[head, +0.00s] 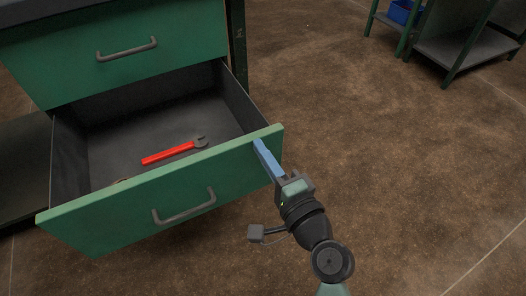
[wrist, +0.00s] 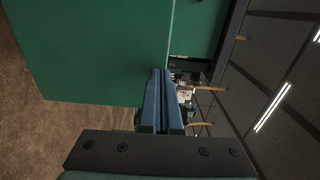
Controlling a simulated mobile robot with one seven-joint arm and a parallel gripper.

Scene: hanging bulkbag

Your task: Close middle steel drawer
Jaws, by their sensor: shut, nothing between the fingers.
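The open drawer (head: 170,190) has a green front with a dark grey bar handle (head: 184,207) and a dark interior. It is pulled well out below a closed green drawer (head: 130,50). My gripper (head: 262,150) has blue fingers, shut and empty, at the upper right corner of the open drawer's front. In the wrist view, the fingers (wrist: 163,100) lie against or just in front of the green panel's edge (wrist: 100,50). I cannot tell whether they touch it. The handle is to the left of the gripper, apart from it.
A red wrench (head: 175,150) lies inside the open drawer. A green-framed shelf (head: 465,48) with a blue bin (head: 403,12) stands at the back right. The brown floor (head: 400,170) to the right is clear.

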